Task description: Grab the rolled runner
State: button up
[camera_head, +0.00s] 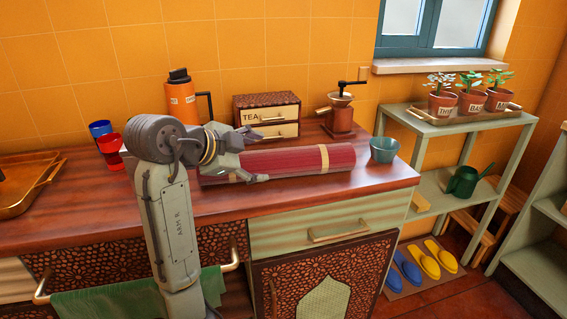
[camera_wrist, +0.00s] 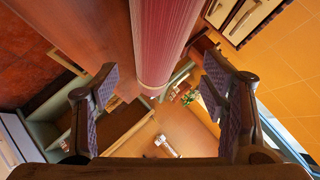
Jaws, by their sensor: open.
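The rolled runner (camera_head: 300,160) is a dark red ribbed roll with a tan band, lying lengthwise on the wooden counter. My gripper (camera_head: 262,157) is at the left part of the roll, with its fingers open. In the head view one finger shows at the roll's far side and the other at its near side, and my gripper hides part of its left end. In the wrist view the rolled runner (camera_wrist: 166,40) runs down from the top between the two spread fingers of my gripper (camera_wrist: 162,72). I cannot tell whether either finger touches it.
A tea drawer box (camera_head: 266,115) and a coffee grinder (camera_head: 341,113) stand behind the roll. A teal bowl (camera_head: 384,150) is just past its right end. An orange flask (camera_head: 182,98), blue and red cups (camera_head: 111,150) and a brass tray (camera_head: 22,190) are to the left.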

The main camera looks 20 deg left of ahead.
aim_at(272, 160)
jog(key=p+x, duration=0.2)
jog(key=x, duration=0.6)
jog(key=c, duration=1.1)
